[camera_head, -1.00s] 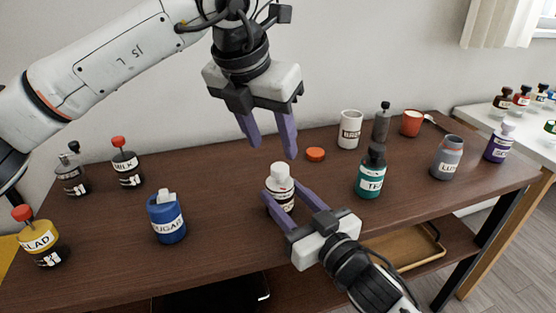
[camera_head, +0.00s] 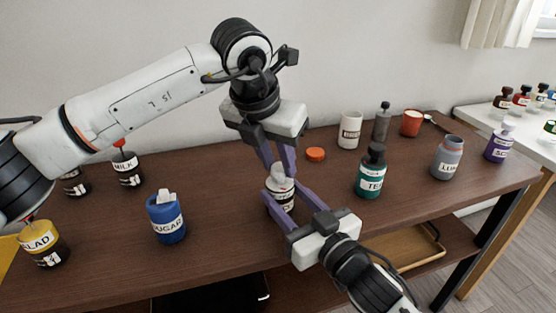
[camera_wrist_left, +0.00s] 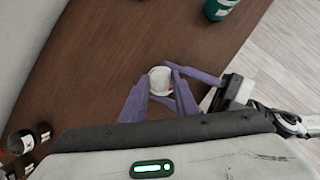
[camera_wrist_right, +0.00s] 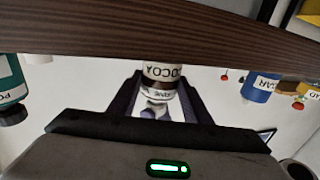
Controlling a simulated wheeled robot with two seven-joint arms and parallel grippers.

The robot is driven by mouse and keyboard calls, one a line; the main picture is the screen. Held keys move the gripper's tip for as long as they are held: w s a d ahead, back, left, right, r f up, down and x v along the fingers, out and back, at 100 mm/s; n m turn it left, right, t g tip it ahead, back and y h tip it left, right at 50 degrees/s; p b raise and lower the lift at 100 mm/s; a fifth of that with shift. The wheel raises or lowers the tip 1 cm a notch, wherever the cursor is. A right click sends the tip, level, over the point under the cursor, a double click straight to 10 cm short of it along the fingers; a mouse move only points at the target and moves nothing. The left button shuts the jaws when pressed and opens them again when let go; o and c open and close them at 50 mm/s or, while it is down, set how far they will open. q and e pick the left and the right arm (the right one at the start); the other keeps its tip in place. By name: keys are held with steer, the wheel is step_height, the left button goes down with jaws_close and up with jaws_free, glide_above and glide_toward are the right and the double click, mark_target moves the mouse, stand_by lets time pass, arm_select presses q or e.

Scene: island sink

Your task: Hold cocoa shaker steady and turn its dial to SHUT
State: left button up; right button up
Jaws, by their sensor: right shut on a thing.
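The cocoa shaker (camera_head: 281,199) stands upright on the brown table, a dark bottle with a pale label and a white dial top (camera_head: 281,182). In the right wrist view its COCOA label (camera_wrist_right: 162,72) appears upside down. My right gripper (camera_head: 282,196) is shut on the shaker's body, one finger on each side. My left gripper (camera_head: 280,170) points down from above, its fingers open on either side of the white top. The left wrist view shows the round white top (camera_wrist_left: 160,80) between these fingers; contact is unclear. Any dial marking is too small to read.
An orange-red lid (camera_head: 316,154) lies behind the shaker. A teal bottle (camera_head: 371,172) stands to the right and a blue sugar jar (camera_head: 167,218) to the left. The table's front edge is near.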

arm_select(q)
steer(key=shift+d+n+y, duration=0.1)
steer(key=shift+n+y, duration=0.2)
steer(key=shift+n, duration=0.5)
steer(key=shift+c, duration=0.2)
steer(key=o, duration=1.1)
steer(key=v, duration=1.2)
steer(key=shift+s, duration=0.2)
arm_select(e)
steer(key=o, duration=1.2)
